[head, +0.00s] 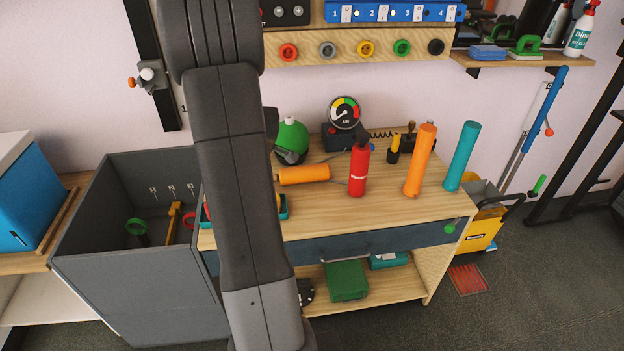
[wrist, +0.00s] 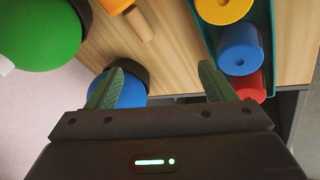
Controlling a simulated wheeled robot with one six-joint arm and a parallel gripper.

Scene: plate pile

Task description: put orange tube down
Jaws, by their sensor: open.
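A tall orange tube (head: 420,160) stands upright on the wooden workbench (head: 430,205), left of a teal tube (head: 462,156). A shorter orange cylinder (head: 303,174) lies on its side farther left on the bench. In the head view my arm hides my gripper. In the wrist view my gripper (wrist: 163,83) is open, with two green fingers apart and nothing held between them. The tall orange tube is not recognisable in the wrist view. An orange piece with a wooden handle (wrist: 142,24) shows at its top.
A red bottle (head: 359,170) and a green round object (head: 292,138) stand on the bench. In the wrist view a teal tray (wrist: 267,45) with yellow, blue and red cylinders lies by the right finger, and a blue round object (wrist: 128,92) by the left. A grey bin (head: 130,270) stands left.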

